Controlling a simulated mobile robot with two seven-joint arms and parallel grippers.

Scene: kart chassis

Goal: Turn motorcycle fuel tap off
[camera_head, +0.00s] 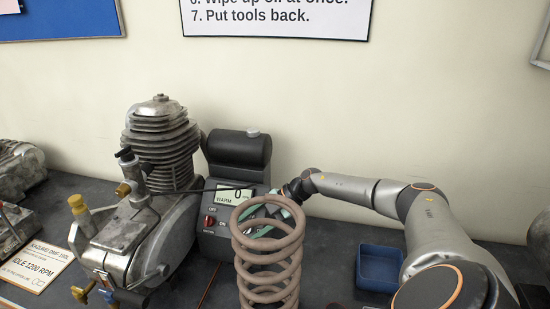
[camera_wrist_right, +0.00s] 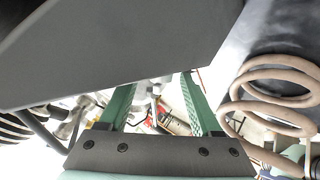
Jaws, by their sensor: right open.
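The grey single-cylinder motorcycle engine (camera_head: 159,150) stands at the left in the head view. A brass tap handle (camera_head: 81,292) and a blue-handled piece (camera_head: 107,296) show low on its front; I cannot tell which is the fuel tap. A dark control box (camera_head: 214,245) beside the engine has a red switch (camera_head: 209,222) marked OFF and ON, and a display reading 0. My right gripper (camera_head: 258,219) is in front of the box, partly hidden behind the spring. Its green fingers are apart and empty in the right wrist view (camera_wrist_right: 160,100). My left gripper is not in view.
A brown coil spring (camera_head: 267,273) stands upright in the foreground, close to my right gripper. A black tank (camera_head: 238,147) sits atop the box. A blue tray (camera_head: 379,268) lies at the right, and an "IDLE 1200 RPM" card (camera_head: 36,267) at the left.

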